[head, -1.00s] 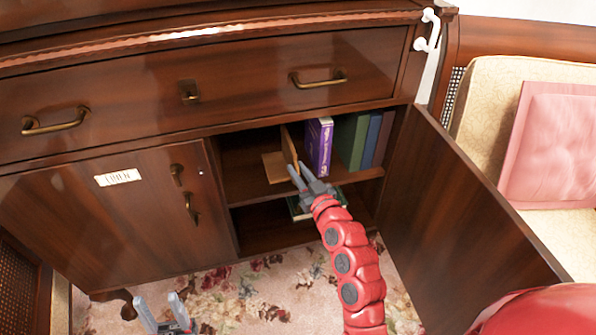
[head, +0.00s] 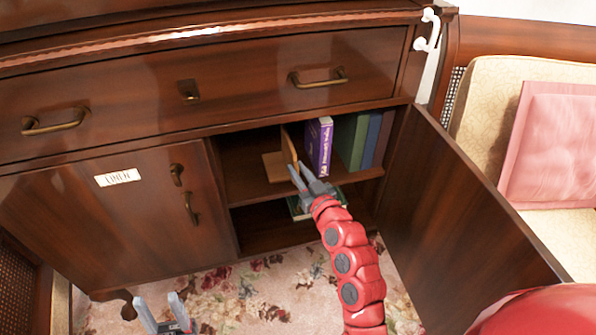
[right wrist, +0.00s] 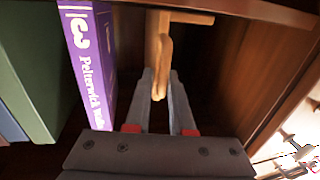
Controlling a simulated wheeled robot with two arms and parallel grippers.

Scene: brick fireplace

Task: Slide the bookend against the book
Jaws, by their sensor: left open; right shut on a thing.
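The wooden bookend (head: 275,168) stands on the upper shelf of the open cabinet. Its flat base extends left of its upright panel. The purple book (head: 319,146) stands upright to the right of the bookend, with a narrow gap between them. My right gripper (head: 301,172) is shut on the front edge of the upright panel. In the right wrist view the bookend (right wrist: 158,50) sits between the fingers (right wrist: 160,88), and the purple book (right wrist: 88,75) is close beside the left finger. My left gripper (head: 160,312) is open and empty at the lower left, away from the cabinet.
Green and blue books (head: 360,140) stand right of the purple book. Another book lies on the lower shelf (head: 265,238). The open door (head: 470,200) bounds the right side, and the closed linen door (head: 110,215) the left. The upper shelf is clear left of the bookend.

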